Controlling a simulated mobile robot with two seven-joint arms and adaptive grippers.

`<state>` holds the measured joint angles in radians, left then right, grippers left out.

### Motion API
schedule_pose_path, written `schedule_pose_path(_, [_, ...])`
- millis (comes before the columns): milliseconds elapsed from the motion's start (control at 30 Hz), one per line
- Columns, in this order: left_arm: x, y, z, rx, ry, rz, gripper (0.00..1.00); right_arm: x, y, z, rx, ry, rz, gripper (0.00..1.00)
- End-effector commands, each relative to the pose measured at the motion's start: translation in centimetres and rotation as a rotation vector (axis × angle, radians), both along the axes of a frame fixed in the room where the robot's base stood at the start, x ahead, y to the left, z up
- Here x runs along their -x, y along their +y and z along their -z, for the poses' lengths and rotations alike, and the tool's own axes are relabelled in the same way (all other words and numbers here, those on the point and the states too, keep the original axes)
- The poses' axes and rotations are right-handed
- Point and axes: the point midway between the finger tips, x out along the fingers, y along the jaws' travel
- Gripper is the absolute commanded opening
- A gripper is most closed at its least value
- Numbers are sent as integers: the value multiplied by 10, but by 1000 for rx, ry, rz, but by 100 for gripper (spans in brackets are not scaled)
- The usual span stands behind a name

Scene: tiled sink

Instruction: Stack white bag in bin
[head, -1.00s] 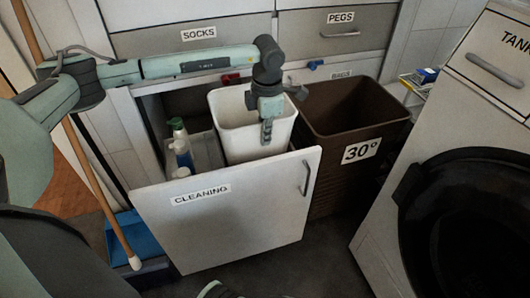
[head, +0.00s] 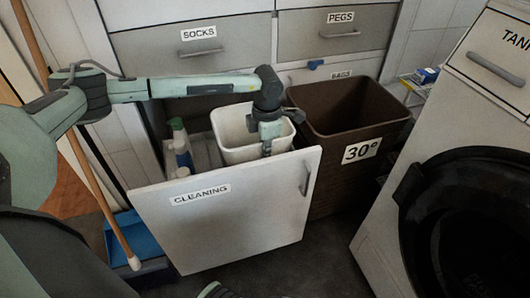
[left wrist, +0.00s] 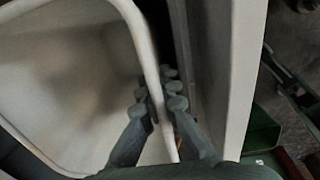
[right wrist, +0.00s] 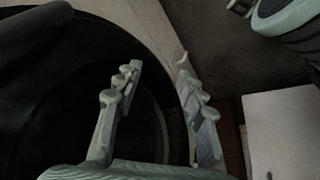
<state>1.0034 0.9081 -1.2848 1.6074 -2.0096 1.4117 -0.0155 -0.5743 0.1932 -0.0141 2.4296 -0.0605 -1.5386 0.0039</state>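I see no separate white bag; the white object is an open, rigid-looking tub (head: 236,146), upright inside the pulled-out drawer marked CLEANING. It also shows in the left wrist view (left wrist: 70,85), where its visible inside looks empty. My left gripper (head: 266,146) is at the tub's front right rim, one finger inside and one outside, shut on the wall. The same fingers show in the left wrist view (left wrist: 155,85). A brown bin (head: 358,125) marked 30° stands open to the right of the drawer. My right gripper (right wrist: 158,68) is open and empty; it is out of the head view.
The drawer front (head: 235,215) stands close before the tub. A spray bottle (head: 180,145) is in the drawer to the left. The white machine's round black door (head: 465,220) is at the right, near my right gripper. A broom handle (head: 95,190) leans at the left.

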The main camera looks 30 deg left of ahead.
Motion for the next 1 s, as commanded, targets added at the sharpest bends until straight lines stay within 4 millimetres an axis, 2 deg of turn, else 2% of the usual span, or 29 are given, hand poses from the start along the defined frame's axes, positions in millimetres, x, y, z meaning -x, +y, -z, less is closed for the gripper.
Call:
schedule_pose_path(533, [0, 0, 9, 0, 0, 0, 0, -9, 10, -14, -14, -67, -24, 40])
schedule_pose_path(667, [0, 0, 9, 0, 0, 0, 14, -9, 11, -16, -14, -71, -25, 40])
schedule_pose_path(1000, [0, 0, 6, 0, 0, 0, 14, -8, 10, -16, -14, -65, -24, 40])
